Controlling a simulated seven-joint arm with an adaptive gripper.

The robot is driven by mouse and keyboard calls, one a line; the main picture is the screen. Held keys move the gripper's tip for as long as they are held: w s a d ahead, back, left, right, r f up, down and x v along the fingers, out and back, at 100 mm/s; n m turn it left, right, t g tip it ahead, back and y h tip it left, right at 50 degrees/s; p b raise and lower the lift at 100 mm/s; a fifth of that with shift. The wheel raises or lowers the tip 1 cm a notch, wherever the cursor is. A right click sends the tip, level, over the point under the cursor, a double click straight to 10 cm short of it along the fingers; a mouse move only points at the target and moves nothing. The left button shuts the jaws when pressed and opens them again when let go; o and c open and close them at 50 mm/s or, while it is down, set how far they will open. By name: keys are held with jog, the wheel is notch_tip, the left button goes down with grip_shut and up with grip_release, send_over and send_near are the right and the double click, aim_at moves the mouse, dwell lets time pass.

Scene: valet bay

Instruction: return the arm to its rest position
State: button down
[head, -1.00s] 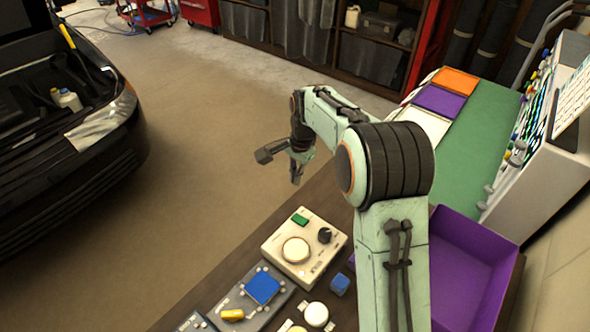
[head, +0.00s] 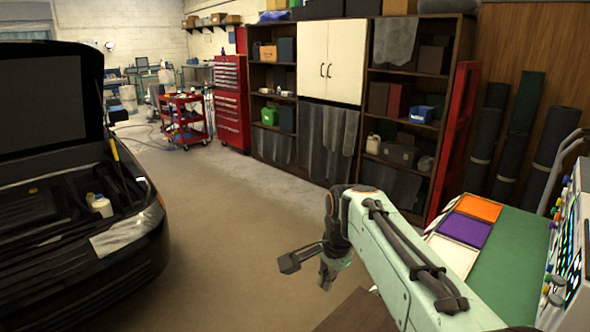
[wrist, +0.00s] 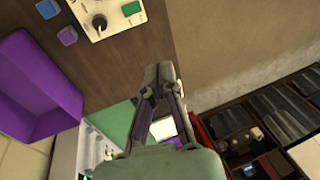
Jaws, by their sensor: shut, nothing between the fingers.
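My gripper (head: 327,277) hangs at the end of my pale green arm in the head view, over the floor beside the workbench. In the wrist view my gripper (wrist: 158,72) shows its fingers together, with nothing between them. The fingers point toward the bench edge and the floor, apart from any object. No object is in my grip.
A black car (head: 110,235) with its hood up stands at left. The green mat (head: 510,262) bears orange (head: 478,208), purple (head: 464,230) and white (head: 452,254) squares. In the wrist view, a purple tray (wrist: 40,90) and control box (wrist: 104,14) sit on the bench. Open floor lies between.

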jog(key=s+d+r+n, duration=0.15)
jog(key=s+r, duration=0.25)
jog(key=s, duration=0.6)
jog(key=s+f+n+g, duration=0.1)
jog(key=s+f+n, duration=0.2)
jog(key=s, duration=0.4)
jog(key=s+f+n+g, duration=0.1)
jog(key=s+f+n, duration=0.1)
jog(key=s, duration=0.5)
jog(key=s+d+f+n+g, duration=0.1)
jog(key=s+f+n, duration=0.2)
jog(key=s, duration=0.4)
jog(key=shift+f+n, duration=0.35)
jog(key=shift+f, duration=0.35)
jog(key=shift+w, duration=0.1)
